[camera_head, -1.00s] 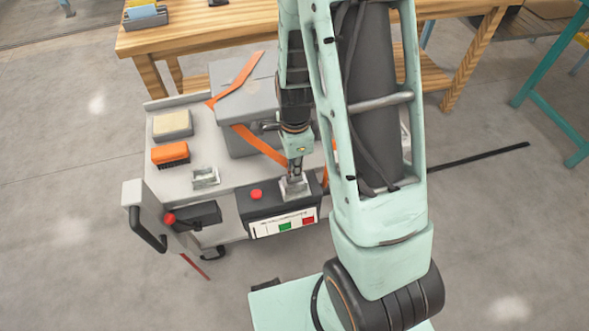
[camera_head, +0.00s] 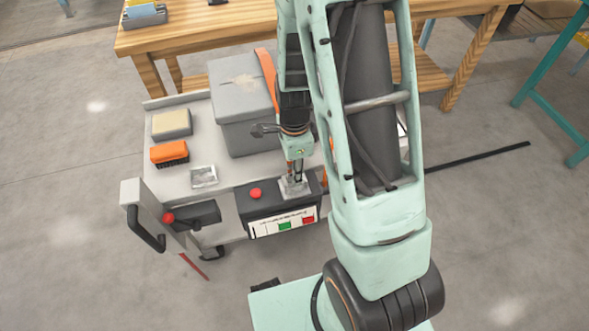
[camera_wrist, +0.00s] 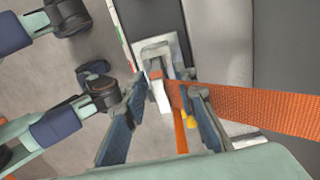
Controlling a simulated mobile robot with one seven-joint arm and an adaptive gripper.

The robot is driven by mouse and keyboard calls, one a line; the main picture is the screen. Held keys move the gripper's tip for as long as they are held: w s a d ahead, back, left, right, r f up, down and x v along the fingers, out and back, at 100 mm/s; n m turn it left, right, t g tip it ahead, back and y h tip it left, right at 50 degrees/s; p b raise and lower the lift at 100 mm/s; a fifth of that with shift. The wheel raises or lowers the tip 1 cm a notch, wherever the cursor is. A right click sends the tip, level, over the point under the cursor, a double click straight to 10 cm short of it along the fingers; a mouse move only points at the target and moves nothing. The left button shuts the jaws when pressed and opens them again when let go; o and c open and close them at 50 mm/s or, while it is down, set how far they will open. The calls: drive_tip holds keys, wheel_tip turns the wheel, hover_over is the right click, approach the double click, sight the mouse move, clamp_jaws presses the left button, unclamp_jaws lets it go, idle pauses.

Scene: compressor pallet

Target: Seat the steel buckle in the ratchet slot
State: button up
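In the head view a steel fitting (camera_head: 293,187) sits on the dark panel at the cart's front. In the wrist view it is a pale metal frame (camera_wrist: 157,75) with a small orange piece in it. I cannot clearly separate buckle from ratchet slot there. The orange strap (camera_wrist: 255,105) runs from beside it to the right. My gripper (camera_wrist: 165,88) points down at the fitting, with its fingers apart on either side in the wrist view; contact is unclear. The gripper also shows in the head view (camera_head: 294,172). A flat silver piece (camera_head: 204,177) lies on the cart to the left.
A grey box (camera_head: 243,110) stands on the cart, with the strap at its right edge. An orange brush (camera_head: 169,153) and a beige block (camera_head: 172,123) lie to its left. A red button (camera_head: 255,194) is close to the fitting. A wooden table (camera_head: 190,35) stands behind.

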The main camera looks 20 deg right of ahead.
wheel_tip(320, 180, up, 13)
drive_tip(key=p, duration=0.3)
drive_tip(key=shift+r+p, duration=0.2)
drive_tip(key=shift+p, duration=0.1)
idle(0.4)
